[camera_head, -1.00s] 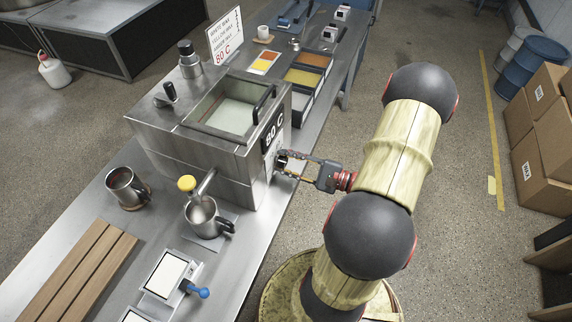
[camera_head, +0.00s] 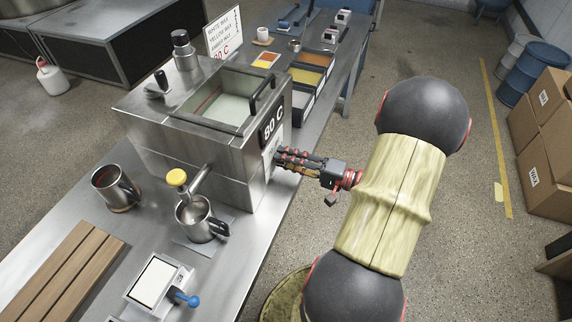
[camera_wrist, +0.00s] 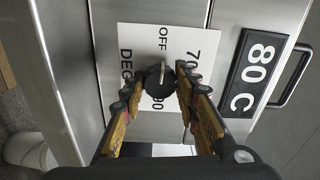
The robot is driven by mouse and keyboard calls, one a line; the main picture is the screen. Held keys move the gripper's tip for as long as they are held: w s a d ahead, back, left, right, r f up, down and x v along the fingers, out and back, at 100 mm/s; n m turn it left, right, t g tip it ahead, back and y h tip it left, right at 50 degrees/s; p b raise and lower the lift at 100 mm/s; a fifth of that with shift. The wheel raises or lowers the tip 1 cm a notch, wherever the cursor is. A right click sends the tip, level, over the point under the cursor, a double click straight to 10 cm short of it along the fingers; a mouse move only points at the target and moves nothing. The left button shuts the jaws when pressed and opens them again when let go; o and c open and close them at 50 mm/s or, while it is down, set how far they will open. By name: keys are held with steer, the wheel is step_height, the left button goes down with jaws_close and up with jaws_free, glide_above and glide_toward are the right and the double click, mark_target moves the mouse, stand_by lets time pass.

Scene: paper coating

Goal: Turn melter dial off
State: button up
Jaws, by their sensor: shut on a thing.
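The wax melter (camera_head: 200,140) is a steel box on the bench, with an open bath and an "80 C" display. Its black round dial (camera_wrist: 159,82) sits on a white plate (camera_wrist: 140,45) marked OFF, 70, 90 and DEG C. A thin grey bar on the dial lies along the line between OFF and 90, its upper end toward OFF in the wrist view. My gripper (camera_wrist: 159,88) is shut on the dial, one finger on each side. In the head view my gripper (camera_head: 281,160) reaches the melter's right face and hides the dial.
A black handle (camera_wrist: 293,75) stands out near the display. A yellow-capped spout (camera_head: 177,178) is above a steel pitcher (camera_head: 194,222) at the melter's front. Another steel pitcher (camera_head: 115,185) stands left. Open floor lies right of the bench.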

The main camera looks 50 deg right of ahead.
steer(key=shift+f+n+b, duration=0.1)
steer(key=shift+n+b, duration=0.3)
steer(key=shift+n, duration=0.2)
steer(key=o, duration=1.2)
steer(key=shift+c, duration=0.2)
steer(key=v, duration=1.2)
